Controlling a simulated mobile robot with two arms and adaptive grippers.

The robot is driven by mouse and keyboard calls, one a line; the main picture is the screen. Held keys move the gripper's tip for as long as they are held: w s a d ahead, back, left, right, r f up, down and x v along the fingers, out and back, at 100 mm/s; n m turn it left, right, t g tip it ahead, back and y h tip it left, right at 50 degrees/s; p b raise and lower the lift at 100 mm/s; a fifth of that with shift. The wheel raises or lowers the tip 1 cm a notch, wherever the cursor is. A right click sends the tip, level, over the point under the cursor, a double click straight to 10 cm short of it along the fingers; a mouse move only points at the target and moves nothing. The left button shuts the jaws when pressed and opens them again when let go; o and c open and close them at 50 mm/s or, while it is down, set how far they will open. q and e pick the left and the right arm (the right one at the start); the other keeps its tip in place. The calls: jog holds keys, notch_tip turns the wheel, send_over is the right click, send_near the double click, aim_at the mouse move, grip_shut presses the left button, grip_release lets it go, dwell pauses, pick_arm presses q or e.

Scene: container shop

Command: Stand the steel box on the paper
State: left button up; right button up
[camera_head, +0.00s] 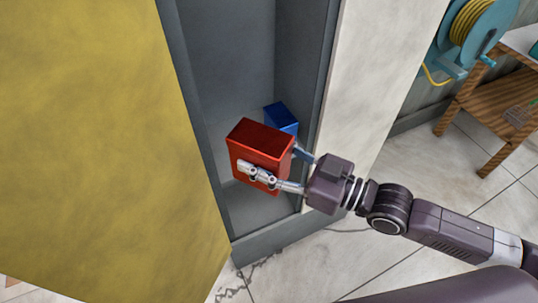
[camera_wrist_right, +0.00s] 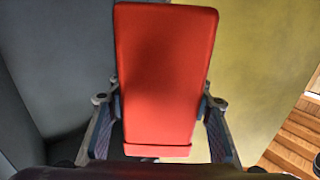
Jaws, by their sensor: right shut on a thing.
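A red box (camera_head: 262,142) is held upright, slightly tilted, at the open front of a grey metal cabinet. My right gripper (camera_head: 272,161) is shut on it, one finger on each side. In the right wrist view the red box (camera_wrist_right: 165,75) fills the middle between the two fingers. I cannot tell from its looks whether this red box is the steel box. I see no paper in either view. My left gripper is not in view.
The grey cabinet (camera_head: 225,60) has narrow side walls, and a blue box (camera_head: 281,117) is inside behind the red one. A large yellow panel (camera_head: 90,130) stands close on the left. A wooden shelf unit (camera_head: 490,100) and a teal hose reel (camera_head: 466,37) are at right.

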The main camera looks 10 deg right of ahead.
jog(key=shift+w+a+r+n+g, duration=0.2)
jog(key=shift+w+n+g, duration=0.1)
jog(key=shift+g, duration=0.1)
jog(key=shift+w+a+r+n+g+y, duration=0.1)
jog(key=shift+a+r+n+g+y, duration=0.05)
jog(key=shift+a+n+g+y, duration=0.15)
jog(key=shift+w+a+r+n+g+y, duration=0.1)
jog(key=shift+a+g+y, duration=0.1)
jog(key=shift+a+y, duration=0.2)
jog(key=shift+w+a, duration=0.1)
jog(key=shift+n+g, duration=0.3)
jog(key=shift+g, duration=0.2)
jog(key=shift+n+y, duration=0.3)
jog(key=shift+s+d+n+g+y, duration=0.15)
jog(key=shift+d+n+g, duration=0.25)
jog(key=shift+g, duration=0.35)
jog(key=shift+d+n+g+y, duration=0.25)
jog(key=shift+n+g, duration=0.15)
jog(key=shift+g, duration=0.3)
jog(key=shift+s+d+n+g+y, duration=0.1)
jog(key=shift+d+n+g, duration=0.3)
jog(key=shift+g, duration=0.35)
jog(key=shift+s+d+f+n+g, duration=0.15)
jog(key=shift+d+n+g, duration=0.25)
jog(key=shift+n+g, duration=0.5)
jog(key=shift+s, duration=0.1)
